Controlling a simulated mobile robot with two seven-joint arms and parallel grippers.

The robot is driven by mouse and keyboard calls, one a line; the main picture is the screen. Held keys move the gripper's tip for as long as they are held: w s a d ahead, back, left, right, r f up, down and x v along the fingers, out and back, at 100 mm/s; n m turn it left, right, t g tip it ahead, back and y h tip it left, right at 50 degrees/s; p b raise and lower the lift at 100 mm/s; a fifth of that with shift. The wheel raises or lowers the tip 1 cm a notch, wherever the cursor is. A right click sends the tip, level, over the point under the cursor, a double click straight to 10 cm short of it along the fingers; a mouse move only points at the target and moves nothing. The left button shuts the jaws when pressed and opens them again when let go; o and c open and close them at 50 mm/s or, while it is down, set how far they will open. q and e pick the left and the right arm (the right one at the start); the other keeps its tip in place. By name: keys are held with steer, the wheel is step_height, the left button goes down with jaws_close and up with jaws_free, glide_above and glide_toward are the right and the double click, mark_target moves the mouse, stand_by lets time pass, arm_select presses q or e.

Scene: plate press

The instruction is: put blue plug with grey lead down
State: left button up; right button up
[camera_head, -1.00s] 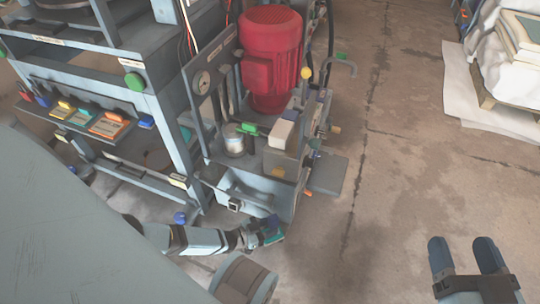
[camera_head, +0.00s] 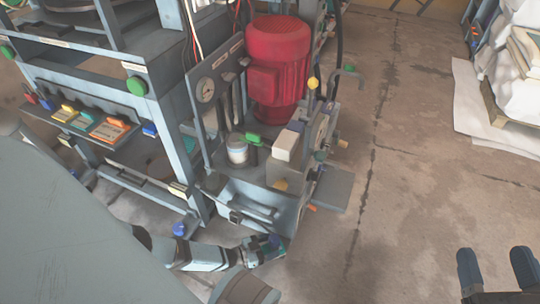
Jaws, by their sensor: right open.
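My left gripper (camera_head: 266,248) is low in the middle of the view, just in front of the pump unit's lower front tray (camera_head: 250,208). A small dark-blue patch shows among its teal fingers; I cannot tell whether this is the blue plug or part of the gripper. No grey lead can be made out there. My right gripper (camera_head: 497,274) is at the bottom right, with its two dark-blue fingers apart and nothing between them, over bare floor. A blue round piece (camera_head: 180,229) sits at the foot of the press frame; I cannot tell what it is.
The blue-grey press frame (camera_head: 178,110) with a rack of coloured pieces (camera_head: 80,122) stands at left. The pump unit carries a red motor (camera_head: 278,70), a gauge (camera_head: 205,90) and a white jar (camera_head: 237,150). A loaded pallet (camera_head: 505,115) is at upper right. The floor between is clear.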

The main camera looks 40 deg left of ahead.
arm_select(q)
steer(key=shift+r, duration=0.15)
steer(key=shift+s+a+r, duration=0.1)
steer(key=shift+s+r, duration=0.05)
steer(key=shift+s, duration=0.15)
steer(key=p+v, duration=0.3)
steer(key=v, duration=0.8)
steer(key=shift+a, duration=0.2)
arm_select(e)
steer(key=shift+s+a+f+m+g+h, duration=0.2)
steer(key=shift+s+m+g, duration=0.15)
steer(key=shift+m, duration=0.2)
steer(key=shift+s+a+f+m+g+h, duration=0.2)
steer(key=shift+s+m+g, duration=0.1)
steer(key=shift+m, duration=0.25)
arm_select(q)
steer(key=shift+s, duration=0.1)
arm_select(e)
steer(key=shift+r, duration=0.15)
